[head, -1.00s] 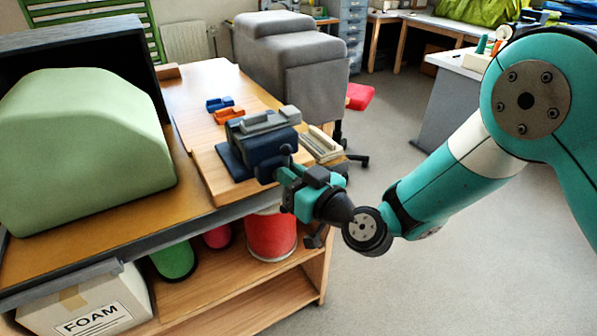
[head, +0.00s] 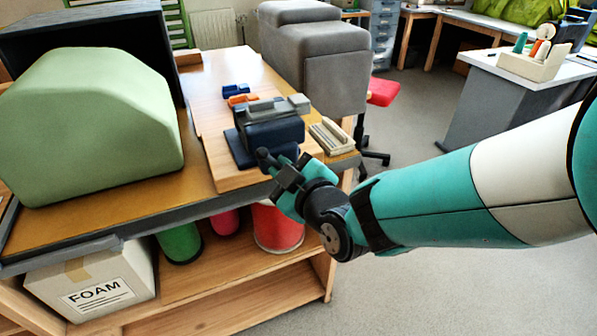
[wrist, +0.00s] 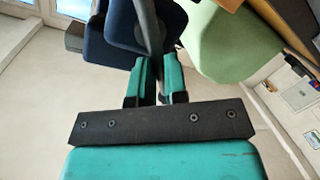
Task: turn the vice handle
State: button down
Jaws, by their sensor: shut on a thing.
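The dark blue vice (head: 268,137) with a grey top jaw stands on the wooden board near the bench's front corner. Its dark bar handle (head: 264,157) shows a round knob at the upper left end, in front of the vice body. My gripper (head: 287,174) is shut on the handle, just below and right of that knob. In the wrist view, the teal fingers (wrist: 154,83) close around the dark handle bar (wrist: 150,28), which runs up in front of the blue vice (wrist: 117,35). The fingers hide part of the handle.
A large green foam block (head: 90,130) fills the bench's left side. Small blue and orange pieces (head: 238,95) lie behind the vice, and a ribbed pale block (head: 331,137) lies to its right.

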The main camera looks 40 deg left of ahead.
jog(key=shift+a+r+n+b, duration=0.1)
jog(key=shift+r+n+b, duration=0.05)
jog(key=shift+n+b, duration=0.3)
jog(key=c, duration=1.1)
grip_release()
jog(key=shift+w+a, duration=0.1)
jog(key=shift+a, duration=0.05)
jog(key=shift+c, duration=0.2)
jog(key=shift+f, duration=0.2)
jog(key=b+v, duration=0.5)
jog(key=v, duration=1.2)
jog(key=shift+s, duration=0.3)
